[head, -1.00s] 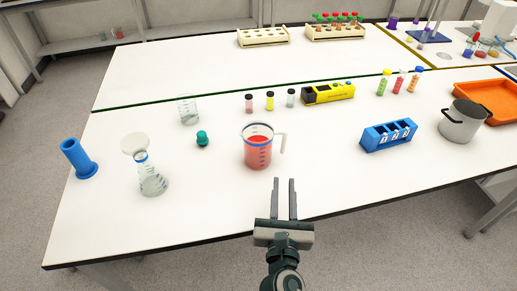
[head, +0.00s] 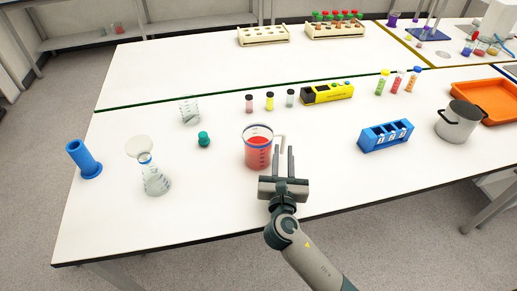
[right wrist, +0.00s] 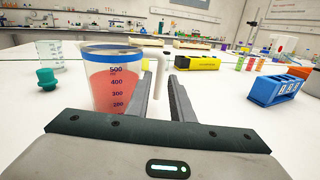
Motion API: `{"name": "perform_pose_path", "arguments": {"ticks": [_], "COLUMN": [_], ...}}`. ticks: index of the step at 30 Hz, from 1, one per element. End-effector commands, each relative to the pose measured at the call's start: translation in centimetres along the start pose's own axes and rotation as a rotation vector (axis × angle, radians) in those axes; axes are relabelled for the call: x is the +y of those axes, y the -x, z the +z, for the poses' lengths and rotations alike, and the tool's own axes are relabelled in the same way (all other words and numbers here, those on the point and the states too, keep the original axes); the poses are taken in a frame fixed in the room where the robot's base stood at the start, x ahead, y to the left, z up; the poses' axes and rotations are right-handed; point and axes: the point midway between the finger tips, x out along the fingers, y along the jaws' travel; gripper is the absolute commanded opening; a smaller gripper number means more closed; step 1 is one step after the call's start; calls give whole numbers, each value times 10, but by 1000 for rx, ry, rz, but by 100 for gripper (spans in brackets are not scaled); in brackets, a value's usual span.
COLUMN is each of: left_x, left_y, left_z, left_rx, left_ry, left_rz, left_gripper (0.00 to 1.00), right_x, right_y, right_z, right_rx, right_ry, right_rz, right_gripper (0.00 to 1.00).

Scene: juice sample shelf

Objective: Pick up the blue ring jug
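The blue ring jug (head: 257,148) stands upright on the white table, with a blue band near its rim, red liquid inside and a white handle on its right side. In the right wrist view the jug (right wrist: 112,88) is just beyond and left of the left finger. My right gripper (head: 283,148) is open, its two fingers pointing away over the table at the handle side of the jug. In the right wrist view the handle (right wrist: 152,68) shows between the fingers' far ends; I cannot tell if they touch it. My left gripper is not in view.
A conical flask (head: 155,181), a teal stopper (head: 204,139) and a glass beaker (head: 190,110) stand left of the jug. Several small vials and a yellow box (head: 327,94) are behind it. A blue rack (head: 386,137) and a metal pot (head: 459,124) are to the right.

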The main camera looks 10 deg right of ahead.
Motion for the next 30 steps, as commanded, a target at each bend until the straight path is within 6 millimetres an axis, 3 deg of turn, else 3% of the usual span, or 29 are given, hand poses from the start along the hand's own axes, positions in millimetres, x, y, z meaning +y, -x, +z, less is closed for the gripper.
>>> {"name": "perform_pose_path", "arguments": {"ticks": [11, 24, 30], "left_x": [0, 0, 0], "left_y": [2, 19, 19], "left_z": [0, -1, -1], "left_rx": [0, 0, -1], "left_ry": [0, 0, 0], "left_rz": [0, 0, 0], "left_gripper": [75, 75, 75], "right_x": [0, 0, 0], "right_y": [-3, -48, -52], "right_z": [0, -5, -7], "right_rx": [0, 0, 1], "right_ry": [1, 2, 1], "right_rz": [-1, -1, 0], "right_gripper": [21, 21, 21]}}
